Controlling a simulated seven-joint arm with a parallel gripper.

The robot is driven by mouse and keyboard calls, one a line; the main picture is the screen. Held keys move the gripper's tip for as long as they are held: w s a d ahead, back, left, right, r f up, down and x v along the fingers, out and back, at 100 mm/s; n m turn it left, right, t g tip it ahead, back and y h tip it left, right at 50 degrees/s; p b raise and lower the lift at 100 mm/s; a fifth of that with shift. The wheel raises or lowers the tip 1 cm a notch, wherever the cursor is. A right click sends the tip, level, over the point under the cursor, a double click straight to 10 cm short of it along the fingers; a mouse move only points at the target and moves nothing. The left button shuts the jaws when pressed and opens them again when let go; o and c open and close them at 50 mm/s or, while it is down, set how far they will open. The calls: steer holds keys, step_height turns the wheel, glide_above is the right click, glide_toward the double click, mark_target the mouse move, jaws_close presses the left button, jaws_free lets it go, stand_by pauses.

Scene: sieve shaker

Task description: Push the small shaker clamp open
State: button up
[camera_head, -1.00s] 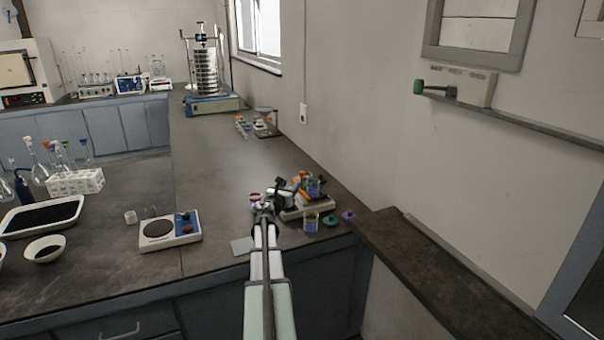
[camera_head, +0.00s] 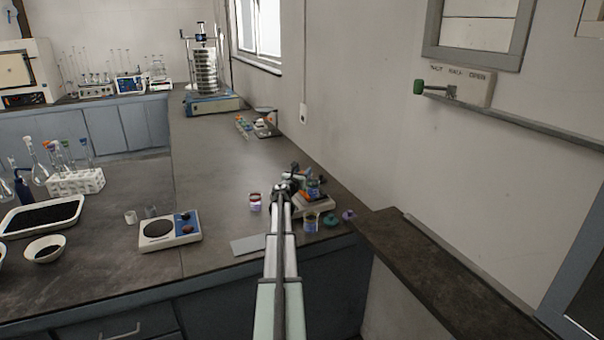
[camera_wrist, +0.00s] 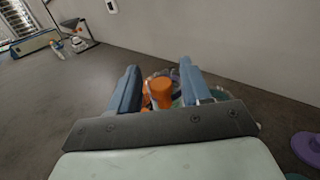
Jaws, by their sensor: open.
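The small shaker (camera_head: 318,206) stands near the bench's right front edge, with a glass beaker of blue-green contents (camera_head: 313,187) on it. My gripper (camera_head: 290,185) is over its left side, and my arm hides part of it in the head view. In the wrist view, my gripper (camera_wrist: 153,90) is open, its two blue fingers apart. An orange knob-like part (camera_wrist: 157,93), perhaps of the clamp, shows between the fingers, with a clear rim around or behind it. Whether the fingers touch it, and how the clamp stands, I cannot tell.
A beaker (camera_head: 311,222), a green cap (camera_head: 331,221) and a purple cap (camera_head: 349,215) stand by the shaker's front right. A jar (camera_head: 255,202) stands to its left. The tall sieve shaker (camera_head: 206,72) is at the back. The wall is close on the right.

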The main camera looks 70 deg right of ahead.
steer(key=shift+c, duration=0.2)
jaws_close()
stand_by(0.3)
